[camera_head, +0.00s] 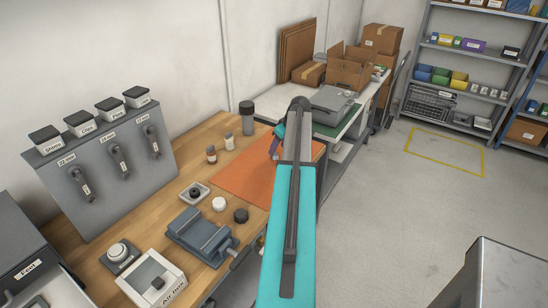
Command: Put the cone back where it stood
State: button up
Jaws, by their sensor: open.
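No cone can be made out in the head view. My gripper (275,147) shows only in part, as a small dark blue end beside my teal and grey arm. It is over the far right part of the orange mat (236,182) on the wooden bench. The jaws are open, and nothing is seen held in them. My arm hides part of the mat and whatever lies behind it. A yellow outlined rectangle (418,150) is marked on the floor at the right, and its inside is empty.
The wooden bench (205,140) carries a blue-grey vise (200,232), an air-box (152,280), small bottles (228,140) and a grey rack (105,170) of wrenches. A white table with cardboard boxes (350,70) stands behind. Shelves line the back right; the middle floor is clear.

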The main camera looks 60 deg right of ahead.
aim_at(275, 154)
jog(key=shift+p+x, duration=0.85)
jog(key=shift+x, duration=1.2)
jog(key=shift+s, duration=0.1)
jog(key=shift+c, duration=0.2)
grip_shut()
jog(key=shift+r, duration=0.1)
